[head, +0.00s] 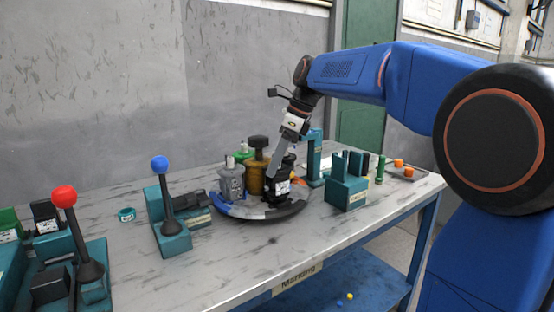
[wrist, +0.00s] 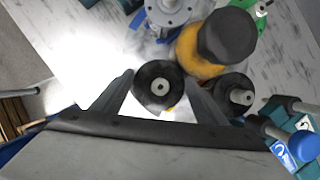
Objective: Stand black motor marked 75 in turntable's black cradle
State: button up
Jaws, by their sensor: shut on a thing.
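A black motor (head: 270,187) with a white label stands between the fingers of my gripper (head: 277,174) at the front of the turntable (head: 294,210). Its marking is too small to read. In the wrist view, the round black top and pale shaft of this motor (wrist: 159,87) lie between the two fingertips, and my gripper is shut on it. It looks roughly upright. The black cradle cannot be made out, and I cannot tell whether the motor rests in it. A second black piece with a pale shaft (wrist: 236,95) is close on the right in the wrist view.
A grey motor (head: 232,184), a yellow-brown motor with a black top (head: 257,174) and a green one (head: 243,151) crowd the turntable. A teal post (head: 314,158) and teal block (head: 345,190) stand to the right. A blue-knobbed lever (head: 163,185) stands left.

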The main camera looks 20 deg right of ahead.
jog(key=o, duration=2.1)
jog(key=shift+f, duration=0.1)
jog(key=v, duration=1.3)
jog(key=shift+a, duration=0.15)
jog(key=s+d+f+n+t+h, duration=0.1)
jog(key=s+f+n, duration=0.6)
jog(key=s+f, duration=0.3)
jog(key=s+d+f+n+t+h, duration=0.1)
jog(key=s+f+n, duration=0.7)
jog(key=s+f, duration=0.3)
jog(key=s+d+f+n+h, duration=0.1)
jog(key=s+f+n+h, duration=0.1)
jog(key=s+f+n, duration=0.6)
jog(key=shift+s+f+t, duration=0.15)
jog(key=shift+s+f, duration=0.25)
jog(key=shift+f, duration=0.25)
jog(key=shift+s+f+t, duration=0.1)
jog(key=shift+s+f, duration=0.25)
jog(key=shift+f, duration=0.35)
jog(key=shift+s+f+t, duration=0.15)
jog(key=shift+s+f, duration=0.25)
jog(key=shift+f, duration=0.25)
